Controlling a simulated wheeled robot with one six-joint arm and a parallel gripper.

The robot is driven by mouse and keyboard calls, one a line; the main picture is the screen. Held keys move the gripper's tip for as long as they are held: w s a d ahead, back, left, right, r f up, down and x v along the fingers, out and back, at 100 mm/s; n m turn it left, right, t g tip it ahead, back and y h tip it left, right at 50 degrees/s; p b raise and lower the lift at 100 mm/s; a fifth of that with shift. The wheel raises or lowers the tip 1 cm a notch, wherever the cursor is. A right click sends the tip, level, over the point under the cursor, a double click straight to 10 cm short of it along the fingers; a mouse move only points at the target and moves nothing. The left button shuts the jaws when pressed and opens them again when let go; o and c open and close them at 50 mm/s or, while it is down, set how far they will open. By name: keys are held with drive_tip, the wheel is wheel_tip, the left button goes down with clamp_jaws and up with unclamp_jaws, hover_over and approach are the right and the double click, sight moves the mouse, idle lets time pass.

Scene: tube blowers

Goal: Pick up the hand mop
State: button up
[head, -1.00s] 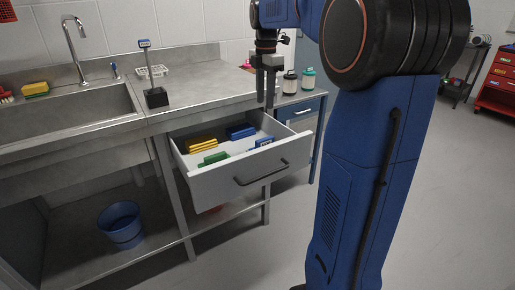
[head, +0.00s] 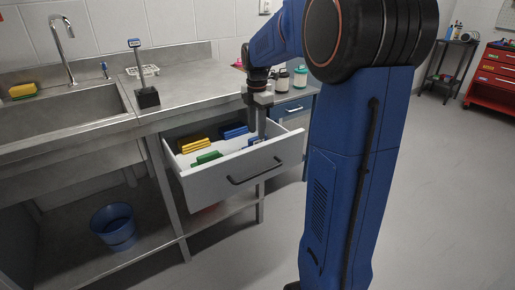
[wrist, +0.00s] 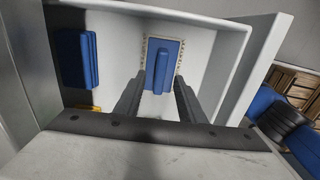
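The open drawer (head: 215,189) holds a blue piece (wrist: 162,65) with a raised bar-like handle and a pale fringed edge, which looks like the hand mop. It lies flat on the drawer floor near one wall in the wrist view; in the head view it (head: 256,141) is partly hidden by my gripper. My gripper (head: 258,134) points down over the right part of the drawer. In the wrist view my gripper (wrist: 158,92) has its fingers spread apart with nothing between them, on either side of the line of the handle.
The drawer also holds a yellow block (head: 194,145), a blue block (head: 234,131) and a green block (head: 208,157). Drawer walls surround my fingers closely. A steel counter (head: 185,90) with a sink is above, and a blue bucket (head: 115,227) stands on the lower shelf.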

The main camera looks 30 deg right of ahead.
drive_tip(key=shift+d+f, duration=0.1)
drive_tip(key=shift+f, duration=2.3)
drive_tip(key=shift+c, duration=0.2)
clamp_jaws()
drive_tip(key=shift+r, duration=0.15)
wheel_tip(320, 180, up, 10)
drive_tip(key=shift+f, duration=0.1)
